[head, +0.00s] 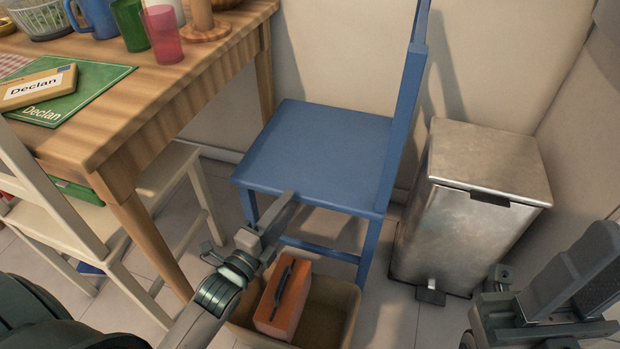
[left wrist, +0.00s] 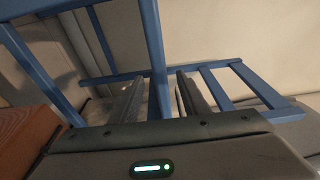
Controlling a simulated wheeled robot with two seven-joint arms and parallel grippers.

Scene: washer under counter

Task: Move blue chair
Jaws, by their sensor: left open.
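The blue chair (head: 318,152) stands upright at the end of the wooden table, with its back on the right side. My left gripper (head: 283,215) is at the front edge of its seat, partly overlapping the front legs' area. In the left wrist view, my left gripper (left wrist: 158,98) is open. A blue chair leg (left wrist: 154,45) shows between its two fingers; I cannot tell whether they touch it. Blue rungs (left wrist: 222,90) show behind. My right gripper (head: 545,305) is at the lower right, away from the chair; its opening is unclear.
A metal pedal bin (head: 470,215) stands close on the chair's right. A tan box (head: 335,310) holding an orange case (head: 284,300) is on the floor in front of the chair. The wooden table (head: 165,85) and a cream chair (head: 165,180) are on the left. A wall is behind.

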